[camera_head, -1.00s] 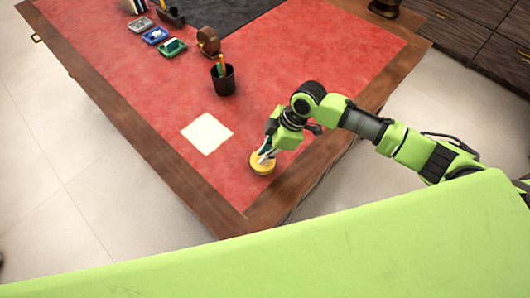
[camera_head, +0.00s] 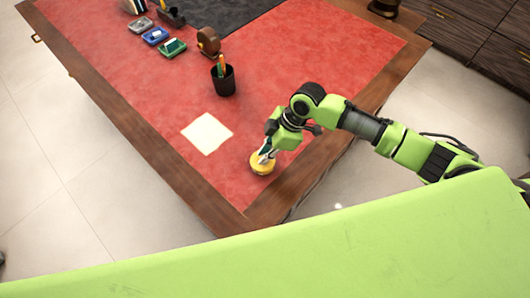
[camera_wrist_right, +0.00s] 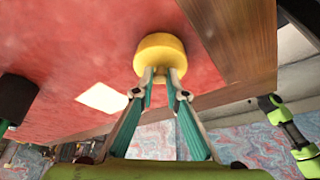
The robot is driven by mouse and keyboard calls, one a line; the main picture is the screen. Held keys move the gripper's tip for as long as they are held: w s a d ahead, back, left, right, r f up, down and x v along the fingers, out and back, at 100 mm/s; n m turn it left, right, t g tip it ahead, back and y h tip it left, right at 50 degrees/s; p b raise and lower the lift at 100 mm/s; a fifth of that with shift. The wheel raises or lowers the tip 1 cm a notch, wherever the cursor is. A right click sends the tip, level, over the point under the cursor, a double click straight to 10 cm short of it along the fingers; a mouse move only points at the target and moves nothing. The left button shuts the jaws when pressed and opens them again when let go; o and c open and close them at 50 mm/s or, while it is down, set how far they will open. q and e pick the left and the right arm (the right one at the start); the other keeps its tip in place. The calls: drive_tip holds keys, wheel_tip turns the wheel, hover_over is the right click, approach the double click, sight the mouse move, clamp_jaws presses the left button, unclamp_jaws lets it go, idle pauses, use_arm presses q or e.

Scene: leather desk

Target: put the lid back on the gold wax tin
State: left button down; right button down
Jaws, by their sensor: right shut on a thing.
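The gold wax tin (camera_head: 262,167) stands near the close corner of the red desk top, and it fills the upper middle of the right wrist view (camera_wrist_right: 162,50). My right gripper (camera_head: 264,155) reaches down onto it from above. Its fingertips (camera_wrist_right: 161,77) are shut on the small grip on top of the gold lid (camera_wrist_right: 152,64). Lid and tin show as one round gold shape, so I cannot tell whether the lid is seated or slightly raised. No separate lid is in view. My left gripper is not in view.
A pale square note (camera_head: 207,133) lies left of the tin. A black pen cup (camera_head: 223,81) stands behind it, with a brown tape dispenser (camera_head: 208,41) and small coloured trays (camera_head: 172,47) farther back. The wooden desk edge (camera_head: 265,213) is close in front.

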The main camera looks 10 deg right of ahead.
drive_tip(key=shift+f+p, duration=0.1)
drive_tip(key=shift+p, duration=0.2)
idle(0.6)
drive_tip(key=c, duration=2)
unclamp_jaws()
drive_tip(key=shift+o, duration=0.2)
drive_tip(key=o, duration=0.5)
drive_tip(key=shift+r+p, duration=3.45)
drive_tip(key=shift+r, duration=0.1)
